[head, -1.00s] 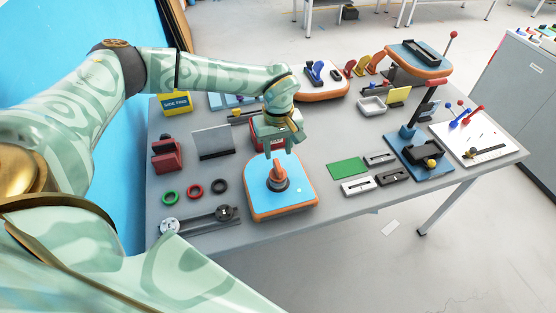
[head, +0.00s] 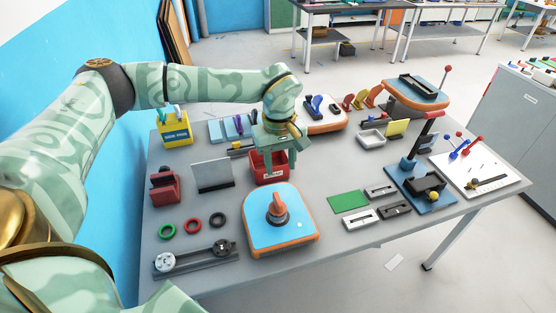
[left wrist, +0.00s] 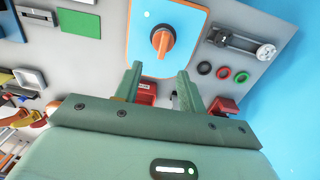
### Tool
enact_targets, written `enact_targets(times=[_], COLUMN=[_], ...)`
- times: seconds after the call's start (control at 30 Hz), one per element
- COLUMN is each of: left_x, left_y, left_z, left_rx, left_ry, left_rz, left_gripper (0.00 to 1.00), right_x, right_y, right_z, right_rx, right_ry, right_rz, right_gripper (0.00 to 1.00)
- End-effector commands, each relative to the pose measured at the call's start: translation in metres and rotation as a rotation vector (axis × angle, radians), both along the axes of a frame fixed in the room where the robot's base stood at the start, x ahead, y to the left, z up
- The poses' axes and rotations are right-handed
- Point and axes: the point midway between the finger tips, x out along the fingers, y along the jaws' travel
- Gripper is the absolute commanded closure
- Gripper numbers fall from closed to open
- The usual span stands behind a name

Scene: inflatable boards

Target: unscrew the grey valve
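The valve (head: 277,212) has a dark grey round base and an orange handle. It stands on the blue board with an orange edge (head: 260,240), near the table's front. In the left wrist view the valve (left wrist: 162,42) shows beyond the fingertips, seated on the board (left wrist: 192,20). My right gripper is not in view.
Left of the board are green, red and black rings (head: 193,226), a grey linkage bar (head: 197,259) and an upright grey plate (head: 212,175). To the right lie a green pad (head: 348,202) and several small slotted blocks (head: 361,218). Bare tabletop surrounds the board.

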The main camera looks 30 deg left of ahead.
Motion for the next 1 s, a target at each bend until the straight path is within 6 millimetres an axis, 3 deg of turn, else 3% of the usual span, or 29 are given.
enact_targets(times=[0.03, 0.2, 0.5, 0.7, 0.83, 1.0], left_x=[0.004, 0.010, 0.009, 0.003, -0.001, -0.002], left_y=[-0.004, -0.006, 0.001, 0.006, 0.007, 0.007], left_z=[-0.022, -0.015, 0.004, 0.017, 0.017, 0.011], left_rx=[-0.018, -0.038, -0.056, -0.040, -0.017, -0.010], left_ry=[-0.009, -0.003, 0.038, 0.047, 0.045, 0.046], left_rz=[0.072, 0.699, 1.997, 2.738, 3.017, 3.140], left_gripper=[0.60, 0.60, 0.60, 0.60, 0.60, 0.60], right_x=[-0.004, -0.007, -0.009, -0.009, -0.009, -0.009], right_y=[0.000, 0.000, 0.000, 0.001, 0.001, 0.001], right_z=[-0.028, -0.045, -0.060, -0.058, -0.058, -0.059], right_rx=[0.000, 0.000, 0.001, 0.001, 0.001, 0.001], right_ry=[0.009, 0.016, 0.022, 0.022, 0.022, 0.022], right_rz=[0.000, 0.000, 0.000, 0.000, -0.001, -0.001], right_gripper=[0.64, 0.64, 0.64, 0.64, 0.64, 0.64])
